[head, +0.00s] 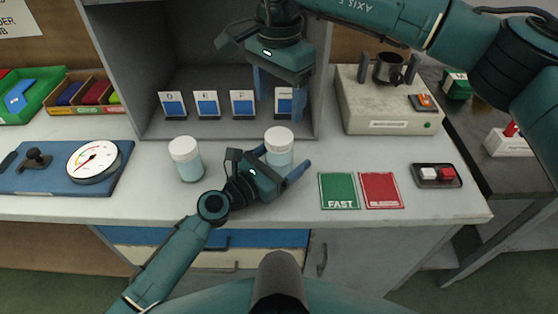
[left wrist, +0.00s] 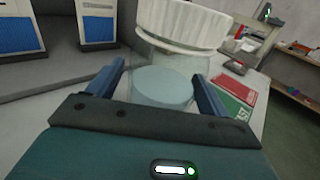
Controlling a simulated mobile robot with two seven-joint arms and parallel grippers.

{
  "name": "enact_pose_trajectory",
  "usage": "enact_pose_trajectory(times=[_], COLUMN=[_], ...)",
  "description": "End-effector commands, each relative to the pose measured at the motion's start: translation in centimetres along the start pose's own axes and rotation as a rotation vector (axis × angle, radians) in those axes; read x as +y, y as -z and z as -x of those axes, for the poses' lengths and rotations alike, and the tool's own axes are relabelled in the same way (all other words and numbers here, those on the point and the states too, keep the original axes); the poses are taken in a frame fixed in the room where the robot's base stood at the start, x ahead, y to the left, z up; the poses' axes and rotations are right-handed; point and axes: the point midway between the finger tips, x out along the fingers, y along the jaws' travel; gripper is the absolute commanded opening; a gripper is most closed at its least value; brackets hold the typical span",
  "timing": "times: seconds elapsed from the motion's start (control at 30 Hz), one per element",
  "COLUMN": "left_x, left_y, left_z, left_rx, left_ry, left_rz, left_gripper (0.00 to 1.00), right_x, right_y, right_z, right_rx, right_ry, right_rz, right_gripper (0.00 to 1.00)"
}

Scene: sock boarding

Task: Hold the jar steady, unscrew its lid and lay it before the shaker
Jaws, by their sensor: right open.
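Two white-lidded clear jars stand on the bench: the left jar (head: 186,163) and the right jar (head: 279,156), both upright with lids on. My left gripper (head: 284,163) is low at the right jar with its fingers spread on either side; the jar (left wrist: 165,75) and its lid (left wrist: 185,20) also show in the left wrist view. Whether either finger touches the glass is unclear. My right gripper (head: 279,102) is open and empty, pointing down above and behind the right jar. A beige machine (head: 385,122), probably the shaker, carries a metal cup (head: 388,68) at the back right.
A grey cabinet (head: 190,75) behind the jars holds several blue-and-white cards. A dial gauge (head: 94,161) sits on a blue board at left.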

Motion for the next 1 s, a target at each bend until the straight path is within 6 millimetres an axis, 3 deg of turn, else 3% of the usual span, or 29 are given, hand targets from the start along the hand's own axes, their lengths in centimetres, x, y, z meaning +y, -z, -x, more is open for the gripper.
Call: enact_pose_trajectory(times=[0.9,1.0], left_x=[0.0,0.0], left_y=[0.0,0.0], left_z=[0.04,0.04], left_rx=[0.0,0.0], left_ry=[0.0,0.0], left_rz=[0.0,0.0], left_gripper=[0.03,0.0], right_x=[0.0,0.0], right_y=[0.0,-0.01], right_z=[0.0,0.0], right_rx=[0.0,0.0], right_ry=[0.0,0.0], right_rz=[-0.016,-0.088], right_gripper=[0.69,0.69])
